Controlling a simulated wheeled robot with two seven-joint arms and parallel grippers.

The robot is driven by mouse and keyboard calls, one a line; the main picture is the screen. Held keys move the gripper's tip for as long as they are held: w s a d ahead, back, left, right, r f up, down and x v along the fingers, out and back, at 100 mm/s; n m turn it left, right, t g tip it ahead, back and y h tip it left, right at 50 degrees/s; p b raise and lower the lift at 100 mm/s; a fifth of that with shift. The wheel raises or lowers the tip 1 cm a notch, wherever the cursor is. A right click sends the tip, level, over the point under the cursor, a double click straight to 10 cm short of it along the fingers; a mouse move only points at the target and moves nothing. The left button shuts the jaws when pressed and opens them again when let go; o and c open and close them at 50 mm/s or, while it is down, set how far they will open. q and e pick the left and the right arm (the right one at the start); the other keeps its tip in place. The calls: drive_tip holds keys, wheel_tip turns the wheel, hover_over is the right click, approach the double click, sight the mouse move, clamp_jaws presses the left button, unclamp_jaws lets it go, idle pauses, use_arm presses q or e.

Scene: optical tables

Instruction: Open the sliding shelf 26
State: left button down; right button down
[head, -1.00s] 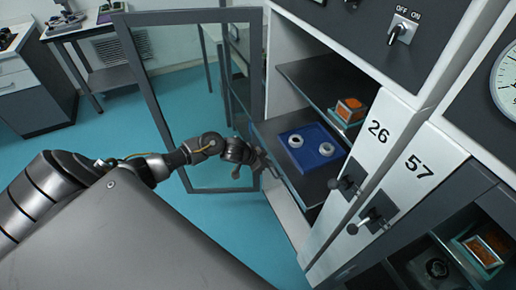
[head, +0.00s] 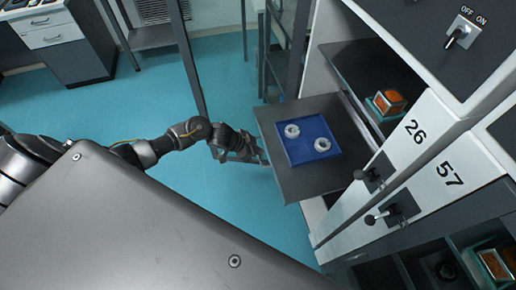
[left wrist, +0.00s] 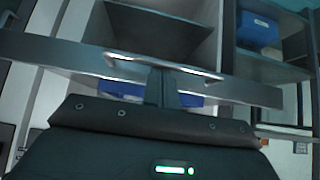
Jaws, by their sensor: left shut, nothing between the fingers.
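The sliding shelf 26 (head: 312,187) is a dark flat board that sticks far out of its cabinet bay, beside the white panel marked 26 (head: 415,132). A blue tray (head: 321,155) with two white rings lies on it. My left gripper (head: 259,156) is at the shelf's outer edge. In the left wrist view, its fingers (left wrist: 162,86) are shut with nothing between them, at the silver bar handle (left wrist: 165,67) on the shelf's front. Whether they touch the handle I cannot tell. My right gripper is not in view.
A glass door frame (head: 187,55) stands open left of the cabinet. Two black latch knobs sit on the panels. Teal floor (head: 150,100) lies clear to the left.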

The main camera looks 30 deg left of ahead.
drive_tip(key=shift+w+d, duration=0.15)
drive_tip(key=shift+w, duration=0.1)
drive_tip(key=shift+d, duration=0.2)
